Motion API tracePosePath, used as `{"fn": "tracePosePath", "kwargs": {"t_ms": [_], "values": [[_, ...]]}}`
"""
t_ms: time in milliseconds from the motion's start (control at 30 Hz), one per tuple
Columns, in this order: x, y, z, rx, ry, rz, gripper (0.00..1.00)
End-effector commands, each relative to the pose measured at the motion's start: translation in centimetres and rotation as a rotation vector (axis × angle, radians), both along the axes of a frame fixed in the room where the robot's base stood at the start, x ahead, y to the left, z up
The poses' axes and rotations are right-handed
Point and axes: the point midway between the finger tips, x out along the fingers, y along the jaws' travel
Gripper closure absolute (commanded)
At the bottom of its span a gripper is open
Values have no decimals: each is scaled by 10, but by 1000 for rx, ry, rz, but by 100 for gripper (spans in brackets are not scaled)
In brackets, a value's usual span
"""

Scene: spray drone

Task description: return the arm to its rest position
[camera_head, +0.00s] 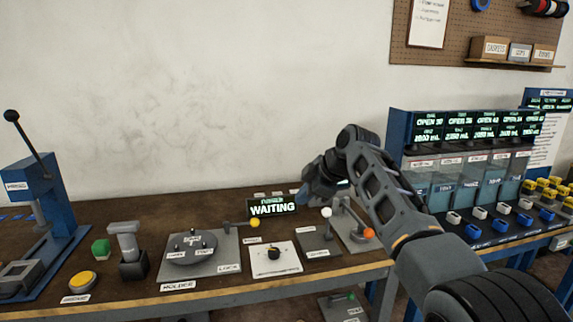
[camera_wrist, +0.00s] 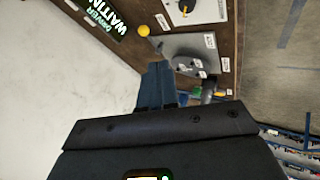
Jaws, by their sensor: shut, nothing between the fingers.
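My gripper (camera_head: 314,190) shows in the head view above the right part of the workbench, to the right of the lit WAITING display (camera_head: 272,206). My arm reaches up from the lower right corner, bends at a high elbow and points down to the left. In the wrist view my gripper's dark fingers (camera_wrist: 155,84) are together with nothing between them. The gripper is apart from the wall, and I cannot tell its exact height over the bench.
The workbench (camera_head: 120,212) carries a blue press (camera_head: 48,200), a round holder plate (camera_head: 192,248), a yellow button (camera_head: 82,281), a white dial panel (camera_head: 285,262) and small levers near my gripper. A blue dispenser rack (camera_head: 460,170) stands close right of my arm.

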Motion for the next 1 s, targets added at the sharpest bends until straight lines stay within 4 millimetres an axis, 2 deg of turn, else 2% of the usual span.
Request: {"fn": "tracePosePath", "kwargs": {"t_ms": [33, 367, 567, 667, 767, 900, 1000], "values": [[-2, 0, -9, 3, 3, -7, 100], [-13, -4, -55, 30, 5, -78, 100], [-28, -10, -100, 59, 6, -147, 100], [-41, -13, -130, 78, 8, -195, 100], [-60, -19, -168, 105, 8, -258, 100], [-98, -30, -225, 153, 5, -366, 100], [-128, -39, -260, 188, -3, -441, 100]]}}
